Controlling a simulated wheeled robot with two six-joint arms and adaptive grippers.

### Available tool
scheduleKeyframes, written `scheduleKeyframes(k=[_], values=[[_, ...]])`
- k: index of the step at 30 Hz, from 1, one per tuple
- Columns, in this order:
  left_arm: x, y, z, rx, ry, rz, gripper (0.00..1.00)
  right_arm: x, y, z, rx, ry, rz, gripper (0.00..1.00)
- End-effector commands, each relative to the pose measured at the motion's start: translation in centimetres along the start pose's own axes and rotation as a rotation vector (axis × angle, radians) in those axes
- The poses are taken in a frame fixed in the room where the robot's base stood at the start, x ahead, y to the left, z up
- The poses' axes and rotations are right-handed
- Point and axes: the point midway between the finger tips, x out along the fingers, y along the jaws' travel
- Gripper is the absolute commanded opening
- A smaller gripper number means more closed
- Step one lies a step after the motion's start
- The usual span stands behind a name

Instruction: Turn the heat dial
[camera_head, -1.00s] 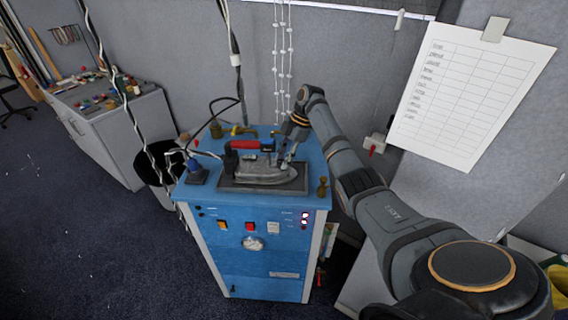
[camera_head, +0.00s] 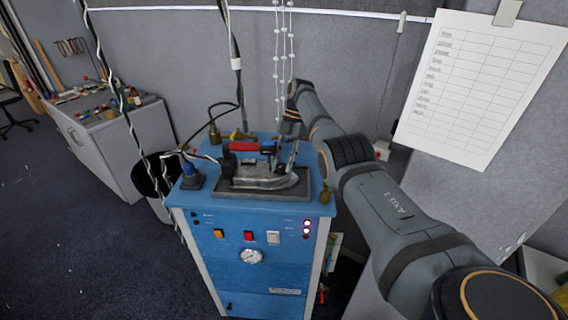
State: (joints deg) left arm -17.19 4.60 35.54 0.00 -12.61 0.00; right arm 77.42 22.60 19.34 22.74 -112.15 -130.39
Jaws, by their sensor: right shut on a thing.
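A steam iron (camera_head: 262,178) with a red handle (camera_head: 244,147) rests on a dark pad on top of a blue cabinet. My right gripper (camera_head: 284,156) reaches down from behind to the iron's upper right part, next to the front end of the handle. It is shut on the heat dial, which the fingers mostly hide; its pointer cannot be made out. My left gripper is not in view.
The blue cabinet (camera_head: 255,290) has switches, red lights and a round gauge (camera_head: 251,256) on its front. A blue plug fitting (camera_head: 190,178) and brass fittings stand on its top. Cables and beaded strings hang behind. A paper chart (camera_head: 482,85) hangs at right.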

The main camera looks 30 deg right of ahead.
Motion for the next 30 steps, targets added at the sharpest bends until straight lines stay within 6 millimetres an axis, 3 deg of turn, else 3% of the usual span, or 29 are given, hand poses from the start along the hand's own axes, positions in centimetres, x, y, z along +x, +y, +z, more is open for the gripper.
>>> scheduleKeyframes(k=[12, 13, 17, 30], values=[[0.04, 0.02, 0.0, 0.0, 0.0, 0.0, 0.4, -0.03, 0.0, -0.01, -0.003, 0.0, -0.002, 0.0], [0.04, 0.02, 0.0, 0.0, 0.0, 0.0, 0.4, -0.03, 0.0, -0.01, -0.003, 0.0, -0.002, 0.36], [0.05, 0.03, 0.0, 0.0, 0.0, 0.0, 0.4, -0.02, 0.0, -0.01, -0.003, 0.0, -0.002, 0.54], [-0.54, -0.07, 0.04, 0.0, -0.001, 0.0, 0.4, -0.13, -0.07, 0.02, 0.021, -0.002, 0.007, 0.55]])
